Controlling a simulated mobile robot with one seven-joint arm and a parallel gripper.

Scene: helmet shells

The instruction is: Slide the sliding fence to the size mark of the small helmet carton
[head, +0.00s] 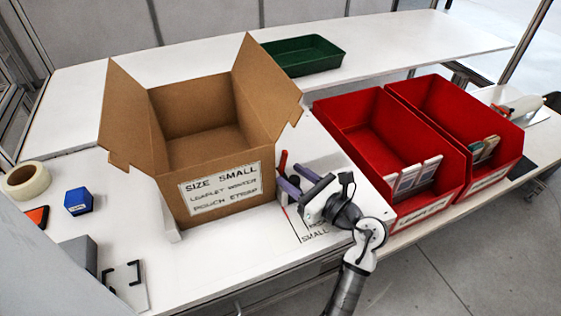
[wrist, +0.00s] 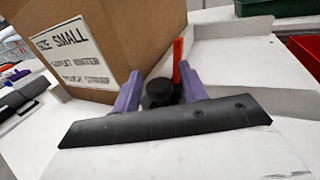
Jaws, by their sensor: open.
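The small helmet carton (head: 228,185) is brown, open-topped and labelled SIZE SMALL; its corner and label (wrist: 70,55) also show in the wrist view. My gripper (head: 298,180) is low beside the carton's right side, its purple fingers apart. In the wrist view a black knob (wrist: 160,92) stands between the open fingers (wrist: 161,82), with an upright red lever (wrist: 177,60) just behind. A pale low fence (wrist: 235,65) runs behind the fingers; I take it as the sliding fence. A SMALL mark (head: 314,236) is printed on the table, partly hidden by my arm.
Two red bins (head: 350,115) (head: 435,100) with packets stand to the right. A green tray (head: 305,55) is on the back table. A tape roll (head: 25,181), a blue block (head: 78,201) and a black-handled plate (head: 125,285) lie left.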

